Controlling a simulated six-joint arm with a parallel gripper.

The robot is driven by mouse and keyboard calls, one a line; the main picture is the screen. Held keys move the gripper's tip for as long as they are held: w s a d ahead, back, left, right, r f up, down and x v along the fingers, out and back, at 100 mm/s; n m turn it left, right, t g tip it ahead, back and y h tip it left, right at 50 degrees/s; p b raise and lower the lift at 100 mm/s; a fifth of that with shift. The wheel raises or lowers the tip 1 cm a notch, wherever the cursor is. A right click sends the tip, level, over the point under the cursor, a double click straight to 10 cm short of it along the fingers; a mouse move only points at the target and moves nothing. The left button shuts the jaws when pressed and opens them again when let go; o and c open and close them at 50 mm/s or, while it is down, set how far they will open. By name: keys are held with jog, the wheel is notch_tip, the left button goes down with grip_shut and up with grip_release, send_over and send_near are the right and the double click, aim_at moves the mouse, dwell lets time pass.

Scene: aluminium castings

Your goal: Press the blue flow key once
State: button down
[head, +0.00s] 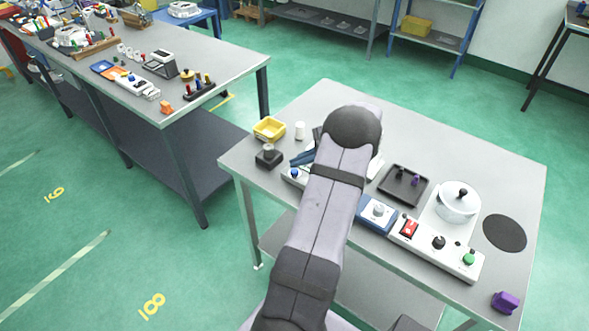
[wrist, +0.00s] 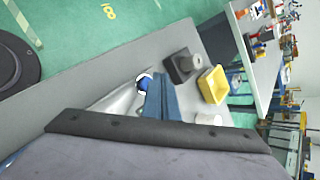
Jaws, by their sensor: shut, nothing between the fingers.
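The blue flow key (head: 294,173) sits on the left end of a pale control panel (head: 287,178) on the near table, just left of my arm. In the wrist view the blue key (wrist: 143,81) shows with a white patch around it. My gripper (wrist: 158,85) has blue fingers, shut and empty, with the tips right beside the key in that view. In the head view my gripper (head: 296,160) shows only partly, its tips slightly behind the key in the picture. I cannot tell whether the tips touch the key. My arm hides the panel's middle.
A dark block with a grey knob (head: 268,156), a yellow tray (head: 269,128) and a white cylinder (head: 300,131) stand close behind the key. Right of my arm are a blue-and-white unit (head: 377,213), a red switch (head: 409,228), a green button (head: 469,258) and a white pot (head: 458,204).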

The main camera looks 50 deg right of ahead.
jog(key=shift+r, duration=0.15)
notch_tip(320, 180, up, 5)
jog(key=p, duration=0.3)
dwell(0.5)
dwell(0.6)
jog(key=w+a+r+n+g+y, duration=0.1)
jog(key=w+a+n+g, duration=0.15)
jog(key=a, duration=0.55)
jog(key=w+a+n+g, duration=0.1)
jog(key=a+n, duration=0.3)
jog(key=a, duration=0.4)
jog(key=w+a+r+n+g+y, duration=0.1)
jog(key=w+a+n+g, duration=0.15)
jog(key=a, duration=0.55)
jog(key=s+a+n+g+h, duration=0.2)
jog(key=s+a+n, duration=0.55)
jog(key=a, duration=0.25)
jog(key=s+a+n+g+h, duration=0.1)
jog(key=s+a+n+h, duration=0.1)
jog(key=s+a+n, duration=0.7)
notch_tip(320, 180, down, 42)
jog(key=w+a+b, duration=0.1)
jog(key=w+b, duration=0.1)
jog(key=b, duration=3.9)
jog(key=shift+w+r+m, duration=0.15)
jog(key=shift+r+m, duration=0.05)
jog(key=shift+m, duration=0.25)
